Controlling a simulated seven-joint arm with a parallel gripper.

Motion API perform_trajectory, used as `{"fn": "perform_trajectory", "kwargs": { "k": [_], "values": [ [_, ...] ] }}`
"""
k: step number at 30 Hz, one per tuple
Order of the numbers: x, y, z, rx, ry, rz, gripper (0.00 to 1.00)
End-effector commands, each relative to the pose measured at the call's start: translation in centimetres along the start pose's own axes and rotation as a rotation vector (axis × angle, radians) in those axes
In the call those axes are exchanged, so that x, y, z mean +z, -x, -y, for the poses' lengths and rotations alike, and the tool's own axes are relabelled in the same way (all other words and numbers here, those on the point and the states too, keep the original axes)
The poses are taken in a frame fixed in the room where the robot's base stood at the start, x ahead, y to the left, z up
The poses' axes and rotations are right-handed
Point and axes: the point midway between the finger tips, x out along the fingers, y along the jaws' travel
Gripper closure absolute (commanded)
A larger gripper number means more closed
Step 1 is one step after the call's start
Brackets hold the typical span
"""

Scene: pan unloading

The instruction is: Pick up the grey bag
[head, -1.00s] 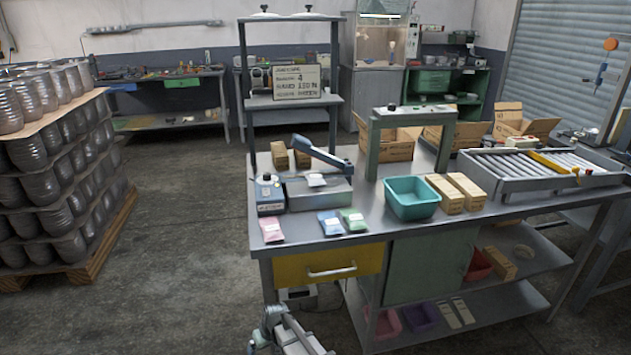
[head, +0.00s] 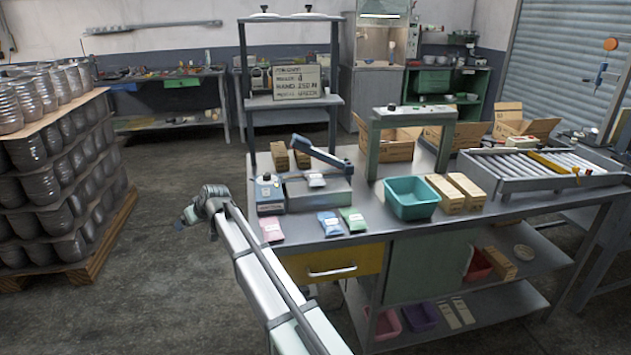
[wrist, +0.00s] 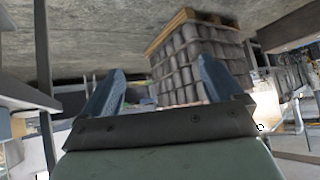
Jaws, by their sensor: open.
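A small pale grey bag (head: 314,180) lies on top of the grey machine (head: 318,196) with a raised blue-grey lever arm, on the metal workbench. My gripper (head: 182,222) is in the air left of the bench, well apart from the bag. In the wrist view my gripper (wrist: 160,90) has its two fingers spread, with nothing between them. The bag does not show in the wrist view.
Pink (head: 271,229), blue (head: 330,223) and green (head: 353,219) bags lie along the bench's front. A loaded pallet (head: 82,259) stands left, with open floor between.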

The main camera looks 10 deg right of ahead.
Motion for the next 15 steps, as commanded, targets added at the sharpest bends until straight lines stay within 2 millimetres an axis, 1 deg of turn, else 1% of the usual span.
{"fn": "perform_trajectory", "kwargs": {
  "k": [1, 2, 3, 5, 6, 8, 9, 11, 12, 14, 15],
  "values": [
    [-2.2, 1.4, -1.9, 0.018, -0.009, -0.003, 0.06],
    [-3.0, 2.4, -3.0, 0.03, -0.017, 0.002, 0.06],
    [-4.0, 3.8, -4.8, 0.046, -0.031, 0.013, 0.06],
    [-5.0, 6.1, -8.2, 0.082, -0.063, 0.041, 0.06],
    [-5.2, 7.7, -10.4, 0.105, -0.087, 0.063, 0.06],
    [-5.3, 10.0, -13.7, 0.141, -0.125, 0.098, 0.06],
    [-5.3, 11.6, -15.8, 0.165, -0.152, 0.122, 0.06],
    [-5.1, 14.0, -18.9, 0.202, -0.195, 0.157, 0.06],
    [-4.8, 15.7, -20.9, 0.227, -0.225, 0.181, 0.06],
    [-4.5, 18.3, -23.8, 0.264, -0.27, 0.216, 0.06],
    [-4.1, 20.0, -25.6, 0.289, -0.301, 0.237, 0.06]
  ]
}}
